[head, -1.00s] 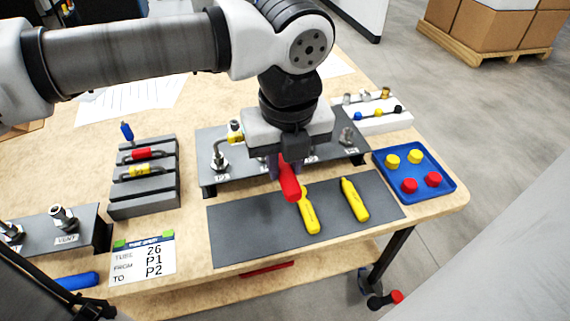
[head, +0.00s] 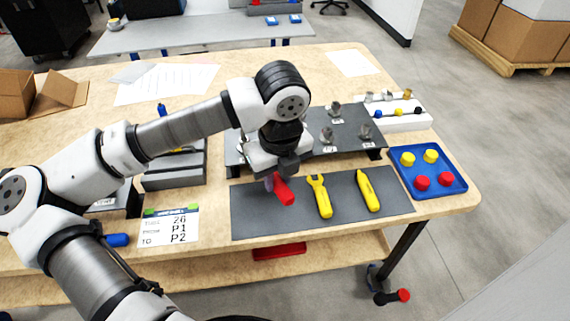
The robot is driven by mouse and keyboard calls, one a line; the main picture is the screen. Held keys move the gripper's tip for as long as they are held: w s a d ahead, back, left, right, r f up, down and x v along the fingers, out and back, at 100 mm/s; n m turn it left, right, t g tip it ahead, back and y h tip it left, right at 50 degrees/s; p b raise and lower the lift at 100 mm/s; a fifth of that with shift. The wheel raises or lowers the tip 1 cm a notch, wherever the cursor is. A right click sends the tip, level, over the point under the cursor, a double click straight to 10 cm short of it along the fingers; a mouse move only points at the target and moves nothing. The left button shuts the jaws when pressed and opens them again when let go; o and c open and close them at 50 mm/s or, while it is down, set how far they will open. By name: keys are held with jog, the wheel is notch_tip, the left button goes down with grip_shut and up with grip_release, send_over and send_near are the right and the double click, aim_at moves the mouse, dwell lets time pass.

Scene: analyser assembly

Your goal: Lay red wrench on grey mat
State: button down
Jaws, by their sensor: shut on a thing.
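My gripper (head: 272,180) is shut on the red wrench (head: 284,191), whose red handle points down and to the right in the head view. The wrench is over the left part of the grey mat (head: 258,220); I cannot tell whether it touches the mat. The gripper hides the wrench's upper end. A yellow wrench (head: 321,198) lies on the mat just right of the red one. A second yellow tool (head: 368,190) lies further right on the mat.
A blue tray (head: 440,188) with red and yellow caps stands right of the mat. Behind the mat is a dark raised plate (head: 345,138) with metal fittings. A label card (head: 170,228) lies to the left. The mat's left front part is bare.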

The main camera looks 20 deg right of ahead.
aim_at(278, 210)
jog(key=shift+f, duration=0.6)
jog(key=shift+f+b, duration=0.3)
jog(key=shift+f, duration=0.65)
notch_tip(278, 210, down, 4)
jog(key=shift+r+b, duration=0.1)
jog(key=shift+b, duration=1.1)
jog(key=shift+f+b, duration=0.35)
jog(key=shift+b, duration=0.15)
jog(key=shift+f+b, duration=0.35)
jog(key=shift+b, duration=0.3)
jog(key=c, duration=1.1)
grip_release()
jog(key=shift+c, duration=0.2)
jog(key=r, duration=0.4)
jog(key=s+r, duration=0.1)
jog(key=r, duration=0.8)
jog(key=shift+s+r, duration=0.3)
jog(key=shift+r, duration=0.1)
